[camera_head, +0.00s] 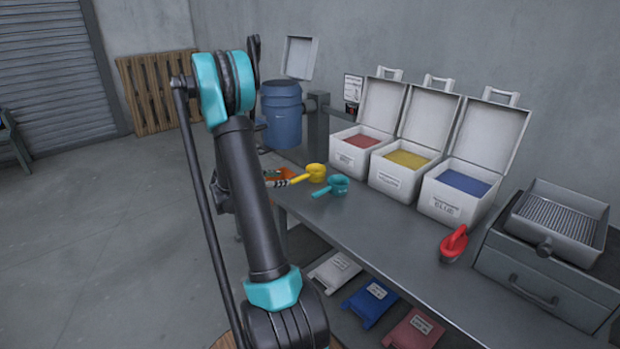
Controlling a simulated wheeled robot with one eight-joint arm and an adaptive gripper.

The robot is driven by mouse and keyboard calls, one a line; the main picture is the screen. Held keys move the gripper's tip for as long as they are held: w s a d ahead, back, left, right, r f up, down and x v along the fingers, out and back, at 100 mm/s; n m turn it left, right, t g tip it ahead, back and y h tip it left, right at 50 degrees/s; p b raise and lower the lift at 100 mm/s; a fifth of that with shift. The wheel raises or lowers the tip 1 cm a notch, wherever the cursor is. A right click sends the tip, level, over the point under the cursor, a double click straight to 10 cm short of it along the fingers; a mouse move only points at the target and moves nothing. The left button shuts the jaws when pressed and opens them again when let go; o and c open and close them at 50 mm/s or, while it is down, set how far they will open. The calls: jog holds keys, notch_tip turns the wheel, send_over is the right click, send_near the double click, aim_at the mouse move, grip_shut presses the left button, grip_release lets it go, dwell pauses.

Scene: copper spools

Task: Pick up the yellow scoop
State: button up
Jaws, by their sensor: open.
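The yellow scoop (316,172) lies near the left end of the grey workbench (352,215). Its round cup is on the right and its handle points left, toward my arm. My gripper (277,183) is mostly hidden behind my own arm link. A small dark and light piece, which looks like its fingertip, shows close to the end of the scoop's handle. I cannot tell whether it touches the handle. The gripper is open, and the scoop rests on the bench.
A teal scoop (338,184) lies just right of the yellow one, and a red scoop (454,244) farther right. White bins of red (349,155), yellow (390,183) and blue (445,206) material stand behind. A blue barrel (282,122) stands at the far left end.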

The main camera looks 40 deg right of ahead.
aim_at(297, 178)
jog(key=x, duration=0.6)
jog(key=shift+d+f, duration=0.1)
jog(key=shift+d, duration=0.25)
jog(key=shift+s+x, duration=0.2)
jog(key=shift+x, duration=1.1)
jog(key=shift+s+x, duration=0.2)
jog(key=shift+x, duration=1.15)
grip_shut()
